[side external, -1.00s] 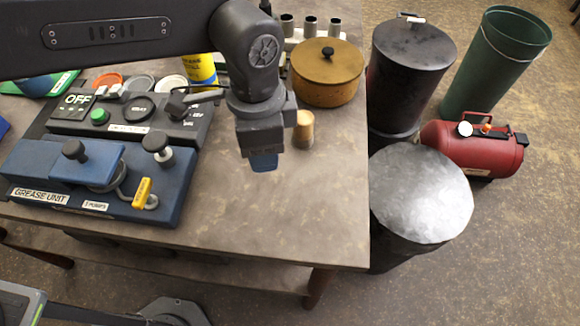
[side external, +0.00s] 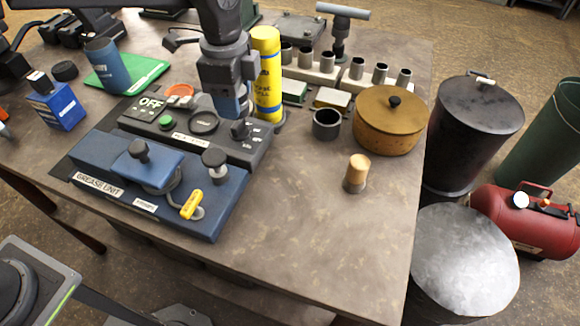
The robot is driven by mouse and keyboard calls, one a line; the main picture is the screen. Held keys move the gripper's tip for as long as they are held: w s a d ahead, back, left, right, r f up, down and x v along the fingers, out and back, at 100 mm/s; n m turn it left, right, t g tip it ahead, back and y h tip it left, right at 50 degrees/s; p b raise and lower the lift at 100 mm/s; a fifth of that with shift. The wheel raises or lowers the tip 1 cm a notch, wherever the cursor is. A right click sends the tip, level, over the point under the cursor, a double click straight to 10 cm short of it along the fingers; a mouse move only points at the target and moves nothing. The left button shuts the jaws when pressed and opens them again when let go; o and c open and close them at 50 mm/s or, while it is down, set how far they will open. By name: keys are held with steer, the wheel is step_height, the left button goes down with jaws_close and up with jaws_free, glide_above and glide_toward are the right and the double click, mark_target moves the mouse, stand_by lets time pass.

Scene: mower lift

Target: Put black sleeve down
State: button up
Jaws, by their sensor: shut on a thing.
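A short, hollow dark sleeve (side external: 326,123) stands upright on the table, left of the tan pot and apart from my gripper. My gripper (side external: 230,106) points down above the right part of the dark control panel. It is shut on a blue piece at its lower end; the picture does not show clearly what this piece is. A black knob (side external: 240,129) shows just below the blue piece. Whether the two touch I cannot tell.
The grease unit (side external: 100,182) and the panel marked OFF (side external: 150,103) fill the front left. A yellow can (side external: 268,70) stands close right of my gripper. A tan pot (side external: 390,125), a light-topped peg (side external: 357,172) and several grey sleeves (side external: 357,68) are farther right. The front right tabletop is clear.

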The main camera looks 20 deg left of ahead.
glide_above(290, 174)
step_height(290, 174, down, 6)
steer(key=shift+f, duration=2.3)
steer(key=shift+f, duration=0.1)
steer(key=o, duration=1.3)
steer(key=shift+f, duration=0.1)
steer(key=shift+c, duration=0.2)
step_height(290, 174, up, 12)
steer(key=shift+r, duration=0.2)
steer(key=shift+a, duration=0.1)
